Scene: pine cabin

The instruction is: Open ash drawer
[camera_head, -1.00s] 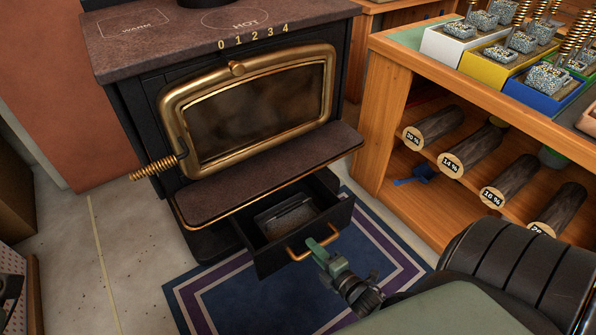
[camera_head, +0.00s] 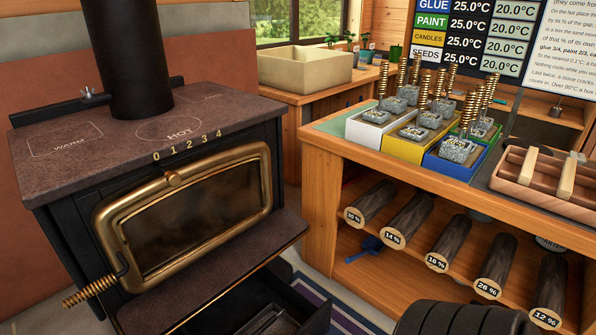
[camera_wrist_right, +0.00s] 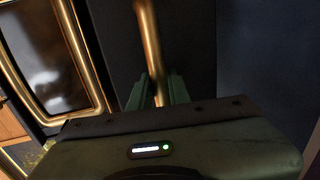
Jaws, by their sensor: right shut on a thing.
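The black stove (camera_head: 75,245) stands at the left in the head view, with its brass-framed glass door (camera_head: 195,215) shut. Below its ledge the ash drawer (camera_head: 310,306) is pulled out, with a dark grey pan (camera_head: 268,322) inside. The picture's lower edge cuts off the drawer's front. In the right wrist view the brass drawer handle (camera_wrist_right: 150,45) runs between the fingers of my right gripper (camera_wrist_right: 160,90), which is shut on it. The dark drawer front (camera_wrist_right: 190,50) lies behind the handle. My left gripper is out of view.
A blue mat (camera_head: 335,315) lies on the floor between. A beige basin (camera_head: 305,68) stands behind.

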